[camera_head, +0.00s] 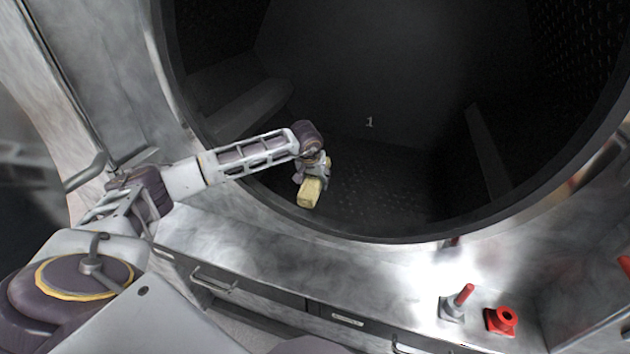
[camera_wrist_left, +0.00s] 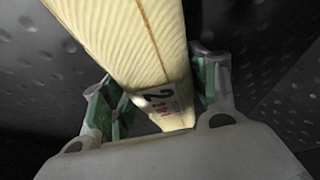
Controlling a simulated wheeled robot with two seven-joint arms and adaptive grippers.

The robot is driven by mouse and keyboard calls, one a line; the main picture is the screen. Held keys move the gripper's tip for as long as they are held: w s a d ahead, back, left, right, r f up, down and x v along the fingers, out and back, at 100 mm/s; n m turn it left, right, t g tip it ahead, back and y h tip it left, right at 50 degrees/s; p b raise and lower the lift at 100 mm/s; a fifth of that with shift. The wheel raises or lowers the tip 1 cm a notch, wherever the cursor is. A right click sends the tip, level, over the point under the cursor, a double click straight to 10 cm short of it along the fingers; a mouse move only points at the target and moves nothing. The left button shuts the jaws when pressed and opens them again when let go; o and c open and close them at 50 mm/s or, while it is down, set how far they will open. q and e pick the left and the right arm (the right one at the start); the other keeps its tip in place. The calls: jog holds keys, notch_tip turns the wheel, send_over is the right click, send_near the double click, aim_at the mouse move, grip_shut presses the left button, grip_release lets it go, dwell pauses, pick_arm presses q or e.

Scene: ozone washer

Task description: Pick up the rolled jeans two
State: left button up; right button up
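The rolled jeans two (camera_head: 310,192) is a pale yellow, ribbed roll. My right gripper is not in view.
The dark drum (camera_head: 385,185) has a dimpled floor and raised ribs, with clear floor right of my gripper. Its metal rim (camera_head: 365,239) curves below. A red-handled lever (camera_head: 464,295) and a red fitting (camera_head: 501,320) stand at lower right. A handle (camera_head: 213,280) sits at lower left.

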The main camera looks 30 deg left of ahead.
pick_arm(q)
jog(key=shift+c, duration=1.2)
jog(key=c, duration=0.5)
jog(key=shift+r, duration=0.6)
notch_tip(320, 180, up, 8)
jog(key=shift+f+b, duration=0.25)
jog(key=shift+b, duration=0.3)
jog(key=shift+r, duration=0.7)
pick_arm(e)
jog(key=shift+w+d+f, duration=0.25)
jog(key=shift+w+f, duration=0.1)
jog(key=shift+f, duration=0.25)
